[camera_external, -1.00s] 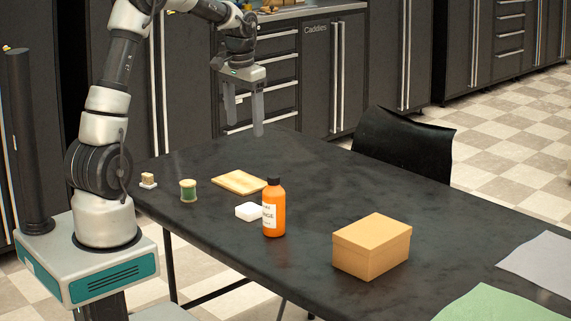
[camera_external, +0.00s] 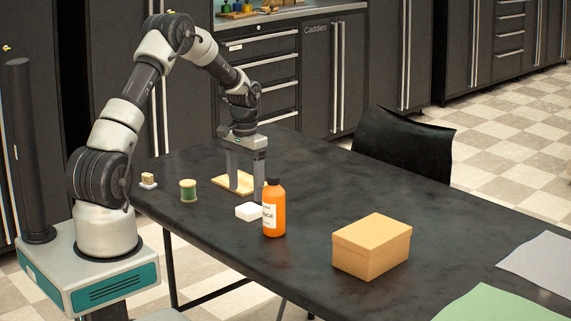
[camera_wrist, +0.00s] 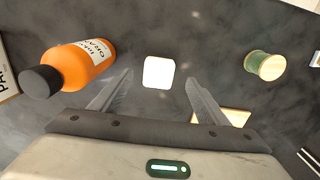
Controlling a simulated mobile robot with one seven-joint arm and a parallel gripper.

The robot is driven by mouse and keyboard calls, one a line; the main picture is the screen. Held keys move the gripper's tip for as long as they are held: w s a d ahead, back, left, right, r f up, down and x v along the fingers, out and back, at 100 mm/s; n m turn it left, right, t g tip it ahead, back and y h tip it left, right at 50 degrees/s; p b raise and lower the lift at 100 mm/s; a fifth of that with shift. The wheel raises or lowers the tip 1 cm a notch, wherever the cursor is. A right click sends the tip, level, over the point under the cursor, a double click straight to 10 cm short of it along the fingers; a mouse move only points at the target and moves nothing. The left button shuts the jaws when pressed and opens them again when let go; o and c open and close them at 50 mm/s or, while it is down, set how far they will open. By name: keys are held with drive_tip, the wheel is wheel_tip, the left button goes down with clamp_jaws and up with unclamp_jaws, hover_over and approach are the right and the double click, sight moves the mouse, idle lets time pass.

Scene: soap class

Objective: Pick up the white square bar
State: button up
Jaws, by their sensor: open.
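The white square bar (camera_external: 248,211) lies flat on the dark table, just left of the orange bottle (camera_external: 273,208). My gripper (camera_external: 246,195) is open and points down, behind the bar and above the wooden board (camera_external: 226,185). In the wrist view the white bar (camera_wrist: 158,72) shows ahead of the fingertips, roughly centred between the two fingers (camera_wrist: 158,82). Nothing is held. The bottle partly hides the right finger's surroundings in the external view.
In the wrist view the orange bottle (camera_wrist: 78,65) is left of the bar. A green spool (camera_external: 188,190) and a small block on a white base (camera_external: 148,180) stand to the left. A cardboard box (camera_external: 372,246) stands to the right, with clear table between it and the bottle.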

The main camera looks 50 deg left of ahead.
sight(247, 208)
drive_tip(key=shift+w+f+b, duration=0.1)
drive_tip(key=shift+f+b, duration=0.35)
drive_tip(key=shift+f, duration=2.45)
drive_tip(key=c, duration=1.2)
